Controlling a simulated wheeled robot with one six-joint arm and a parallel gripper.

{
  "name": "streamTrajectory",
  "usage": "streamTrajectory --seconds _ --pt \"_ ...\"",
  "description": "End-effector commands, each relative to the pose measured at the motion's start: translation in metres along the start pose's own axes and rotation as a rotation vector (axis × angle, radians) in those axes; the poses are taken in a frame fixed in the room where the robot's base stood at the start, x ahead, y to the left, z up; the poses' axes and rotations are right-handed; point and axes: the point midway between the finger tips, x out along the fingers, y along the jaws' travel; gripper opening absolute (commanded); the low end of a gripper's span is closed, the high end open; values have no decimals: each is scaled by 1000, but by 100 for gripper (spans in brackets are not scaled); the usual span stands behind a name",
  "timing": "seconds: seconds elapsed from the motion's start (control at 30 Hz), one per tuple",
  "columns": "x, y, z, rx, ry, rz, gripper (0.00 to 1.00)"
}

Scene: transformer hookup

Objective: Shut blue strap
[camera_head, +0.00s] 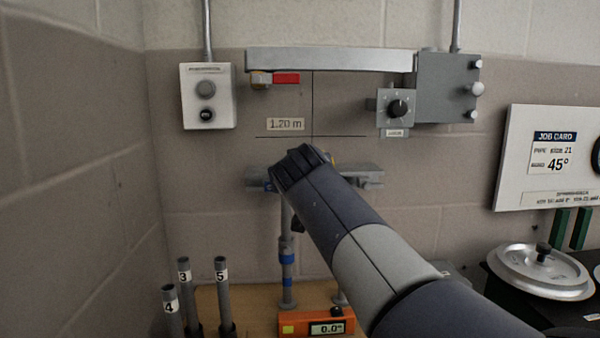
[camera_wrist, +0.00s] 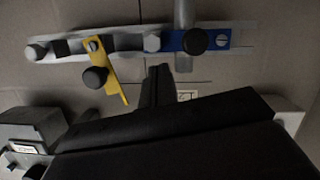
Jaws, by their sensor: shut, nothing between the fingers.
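The blue strap (camera_wrist: 172,42) lies flat along the grey rail (camera_wrist: 245,30) in the wrist view, across the grey pipe (camera_wrist: 183,14). It has a black knob and a screw at one end. In the head view only a bit of blue (camera_head: 268,186) shows at the rail's left. A yellow strap (camera_wrist: 108,77) with a black knob is swung out at an angle from the same rail. My gripper (camera_wrist: 159,70) is shut and empty, its tips apart from both straps in the picture. In the head view my arm hides it and the rail's middle.
Numbered grey tubes (camera_head: 222,290) stand at lower left. An orange level (camera_head: 315,323) lies below. A job card board (camera_head: 552,155) and round lid (camera_head: 540,270) are right.

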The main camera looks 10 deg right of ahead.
Motion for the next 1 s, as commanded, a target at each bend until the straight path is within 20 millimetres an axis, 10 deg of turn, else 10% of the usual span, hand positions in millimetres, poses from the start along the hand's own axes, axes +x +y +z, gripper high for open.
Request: streamTrajectory --seconds 0.47,1.0 --pt "-13 18 -43 1 1 1 0" --pt "-104 21 -35 1 1 -1 0"
